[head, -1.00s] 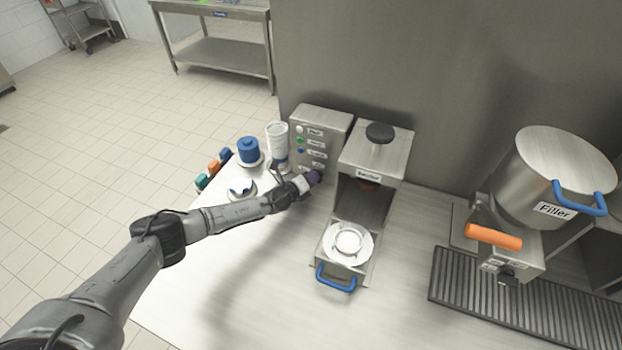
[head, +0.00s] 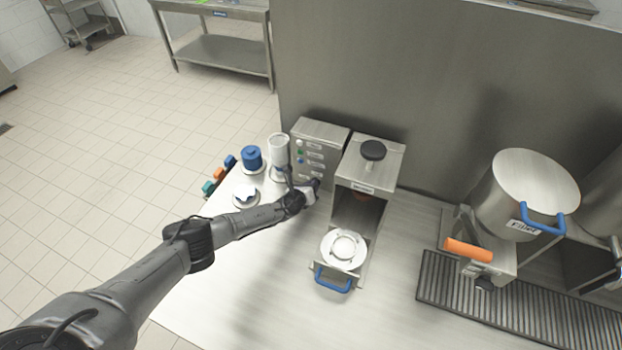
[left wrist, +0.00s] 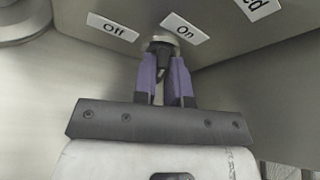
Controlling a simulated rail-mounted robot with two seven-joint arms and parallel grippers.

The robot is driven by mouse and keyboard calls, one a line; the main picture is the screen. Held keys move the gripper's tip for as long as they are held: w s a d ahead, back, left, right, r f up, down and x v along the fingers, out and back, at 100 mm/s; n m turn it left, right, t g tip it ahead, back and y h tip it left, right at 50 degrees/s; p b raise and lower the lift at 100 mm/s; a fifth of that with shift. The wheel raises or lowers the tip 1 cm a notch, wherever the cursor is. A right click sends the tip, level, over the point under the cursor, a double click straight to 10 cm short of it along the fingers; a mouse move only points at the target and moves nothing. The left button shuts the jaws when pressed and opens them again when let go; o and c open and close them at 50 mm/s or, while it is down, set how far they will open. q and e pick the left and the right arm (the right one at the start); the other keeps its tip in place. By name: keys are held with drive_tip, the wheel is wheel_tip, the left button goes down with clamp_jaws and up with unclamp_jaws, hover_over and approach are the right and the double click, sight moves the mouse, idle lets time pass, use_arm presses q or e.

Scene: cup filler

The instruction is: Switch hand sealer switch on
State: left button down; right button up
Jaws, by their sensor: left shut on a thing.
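The switch (left wrist: 161,48) is a small dark lever on a round metal base, under the grey control box, in the left wrist view. The "Off" label (left wrist: 113,27) is left of it and the "On" label (left wrist: 185,29) is just to its right. My left gripper (left wrist: 166,72) has its purple fingers shut on the switch, one on each side. The fingers hide part of the lever, so its exact setting is hard to tell. In the head view my left gripper (head: 314,187) is at the lower front of the control box (head: 320,140). My right gripper is out of view.
The sealer machine (head: 368,170) stands right beside the box, with a white ring-shaped holder (head: 343,248) and blue handle (head: 333,283). A white bottle (head: 279,152) and blue container (head: 251,157) stand left of the gripper. The filler pot (head: 525,195) is far right. The front worktop is clear.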

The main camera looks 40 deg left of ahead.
use_arm(q)
drive_tip(key=shift+d+r+m+y+p, duration=0.2)
drive_tip(key=shift+m+y+p, duration=0.3)
drive_tip(key=shift+m+p, duration=0.45)
drive_tip(key=shift+f+m+g+y+p, duration=0.1)
drive_tip(key=shift+m+g+y+p, duration=0.35)
drive_tip(key=shift+m+p, duration=0.2)
drive_tip(key=c, duration=1.2)
unclamp_jaws()
drive_tip(key=shift+o, duration=0.2)
